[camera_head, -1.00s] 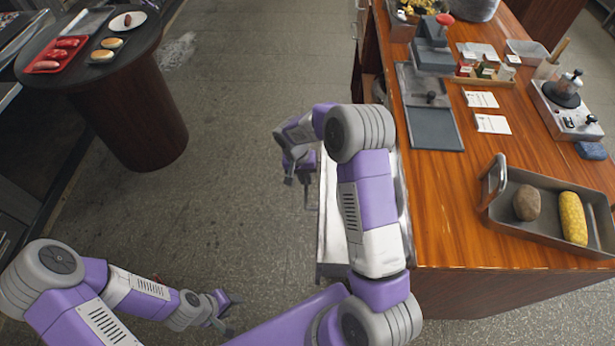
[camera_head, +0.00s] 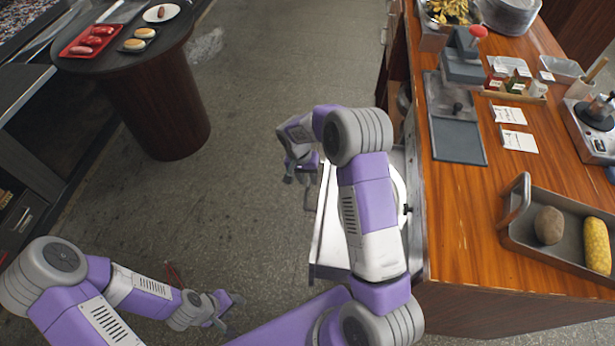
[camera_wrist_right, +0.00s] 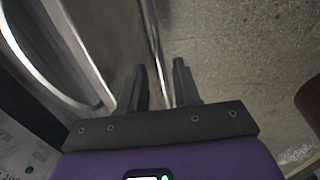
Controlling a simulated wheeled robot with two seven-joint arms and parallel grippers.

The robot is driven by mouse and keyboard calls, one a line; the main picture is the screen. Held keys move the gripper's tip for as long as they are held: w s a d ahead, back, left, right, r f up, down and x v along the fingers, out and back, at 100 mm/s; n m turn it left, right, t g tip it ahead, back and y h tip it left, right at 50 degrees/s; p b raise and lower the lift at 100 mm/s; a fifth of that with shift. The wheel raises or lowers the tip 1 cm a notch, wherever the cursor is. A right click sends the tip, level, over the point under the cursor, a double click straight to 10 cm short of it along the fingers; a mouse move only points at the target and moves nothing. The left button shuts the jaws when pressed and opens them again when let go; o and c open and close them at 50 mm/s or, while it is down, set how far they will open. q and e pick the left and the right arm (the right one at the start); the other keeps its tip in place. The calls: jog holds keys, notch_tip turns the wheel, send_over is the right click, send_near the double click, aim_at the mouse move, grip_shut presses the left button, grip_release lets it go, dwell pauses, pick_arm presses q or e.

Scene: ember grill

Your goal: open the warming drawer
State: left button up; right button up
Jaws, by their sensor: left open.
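The warming drawer (camera_head: 328,250) is a pale metal drawer standing out from the left side of the wooden counter. Its inside shows partly, and my right arm covers much of it. My right gripper (camera_head: 302,180) is at the drawer's outer front, with its fingers around the thin handle (camera_head: 310,199). In the right wrist view, the fingers of this gripper (camera_wrist_right: 160,82) stand close on either side of a narrow metal bar; contact is hard to see. My left gripper (camera_head: 230,308) is open and empty at the lower left, away from the drawer.
The counter (camera_head: 450,215) holds a tray (camera_head: 522,240) with a potato and corn. A round table (camera_head: 160,50) with sausages and buns stands at the upper left. The floor (camera_head: 245,150) between table and drawer is clear.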

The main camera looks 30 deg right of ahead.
jog(key=shift+o, duration=0.3)
notch_tip(320, 180, up, 8)
jog(key=a+p, duration=0.1)
jog(key=p, duration=0.1)
jog(key=shift+w+f, duration=0.25)
jog(key=shift+w, duration=0.2)
jog(key=shift+a, duration=0.1)
